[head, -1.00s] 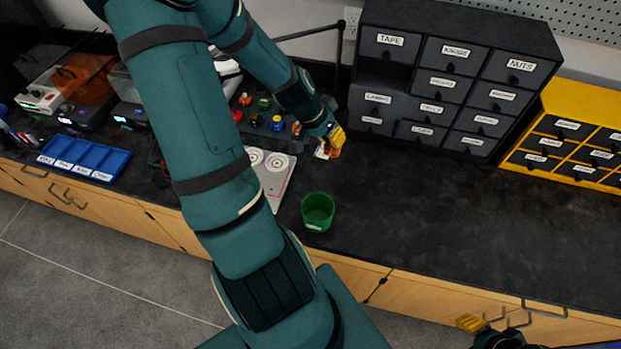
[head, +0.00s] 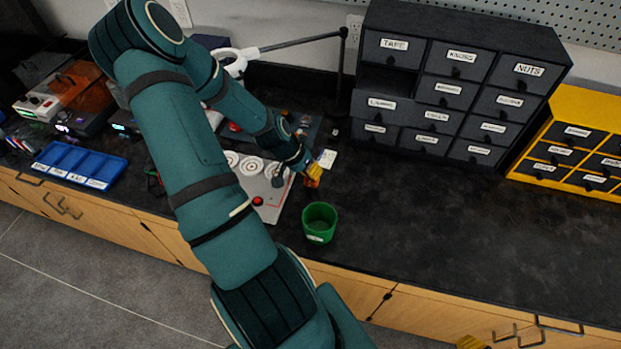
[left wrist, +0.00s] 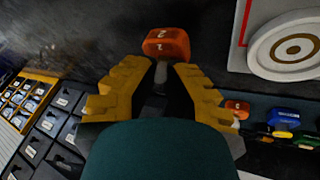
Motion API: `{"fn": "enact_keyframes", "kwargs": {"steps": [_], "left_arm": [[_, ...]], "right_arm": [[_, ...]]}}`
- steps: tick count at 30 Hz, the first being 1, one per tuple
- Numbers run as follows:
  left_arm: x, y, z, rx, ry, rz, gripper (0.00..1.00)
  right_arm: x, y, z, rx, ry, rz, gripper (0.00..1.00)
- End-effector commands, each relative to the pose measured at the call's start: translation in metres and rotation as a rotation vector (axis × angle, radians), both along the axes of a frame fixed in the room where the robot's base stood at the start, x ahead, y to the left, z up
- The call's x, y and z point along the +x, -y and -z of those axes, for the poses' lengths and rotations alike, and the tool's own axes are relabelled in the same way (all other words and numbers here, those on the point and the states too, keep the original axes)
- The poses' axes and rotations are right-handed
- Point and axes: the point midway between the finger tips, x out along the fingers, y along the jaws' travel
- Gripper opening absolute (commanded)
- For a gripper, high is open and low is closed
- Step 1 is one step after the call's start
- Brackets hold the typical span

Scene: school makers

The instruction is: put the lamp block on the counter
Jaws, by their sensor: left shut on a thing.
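An orange block (left wrist: 167,44) marked "2", which looks like the lamp block, is at the fingertips of my left gripper (left wrist: 160,75) in the left wrist view. A pale stem on it runs back between the yellow fingers, which are shut on it. In the head view the block (head: 312,183) shows just below the left gripper (head: 310,170), over the dark counter (head: 430,225), behind the green cup. I cannot tell whether its base touches the counter. Only yellow fingertips of my right gripper (head: 470,342) show at the bottom edge; its jaw state is unclear.
The green cup (head: 319,222) stands near the counter's front edge. A board with round targets (head: 268,200) lies left of the gripper. Several coloured blocks (left wrist: 283,117) sit nearby. A dark drawer cabinet (head: 455,85), one drawer pulled out, stands behind. The counter to the right is clear.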

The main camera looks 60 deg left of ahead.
Motion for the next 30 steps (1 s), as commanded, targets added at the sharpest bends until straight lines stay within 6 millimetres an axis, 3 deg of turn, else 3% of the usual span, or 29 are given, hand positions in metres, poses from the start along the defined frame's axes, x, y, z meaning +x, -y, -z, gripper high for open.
{"fn": "enact_keyframes", "kwargs": {"steps": [5, 16, 18, 19, 30], "left_arm": [[0.000, 0.001, 0.026, -0.003, 0.000, 0.001, 0.00], [0.000, 0.000, 0.029, -0.001, 0.000, 0.000, 0.00], [0.000, 0.000, 0.029, 0.000, 0.000, 0.000, 0.29], [0.000, 0.000, 0.029, 0.000, 0.000, 0.000, 0.36], [0.000, 0.000, 0.025, 0.000, 0.000, 0.000, 0.36]], "right_arm": [[-0.003, -0.001, 0.009, 0.002, -0.006, -0.004, 0.47], [-0.003, -0.001, 0.009, 0.002, -0.007, -0.005, 0.47], [-0.003, -0.001, 0.009, 0.002, -0.007, -0.005, 0.47], [-0.003, -0.001, 0.009, 0.002, -0.007, -0.005, 0.47], [-0.003, 0.000, 0.008, 0.002, -0.006, -0.004, 0.47]]}}
